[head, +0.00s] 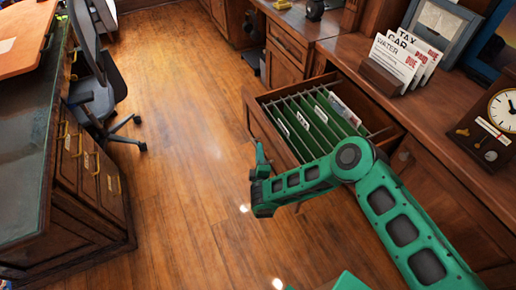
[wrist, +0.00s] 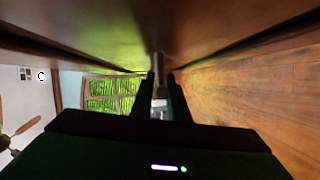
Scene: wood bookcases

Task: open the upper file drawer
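The upper file drawer (head: 291,155) stands pulled well out of the wood cabinet in the head view. Green hanging files with white tabs (head: 320,115) fill it under thin metal rails. My gripper (head: 259,150) is at the drawer's front, on its left side in the picture, with the green arm reaching across below the drawer. In the wrist view, a grey metal drawer handle (wrist: 158,68) sits between the two dark fingers of my gripper (wrist: 161,88), which look closed on it. The fingertip contact is small and dark.
A desk with drawers (head: 90,170) and a grey office chair (head: 97,80) stand at the left. The wood floor (head: 195,130) between is clear. The cabinet top holds a letter holder with bills (head: 400,62) and a clock (head: 497,112).

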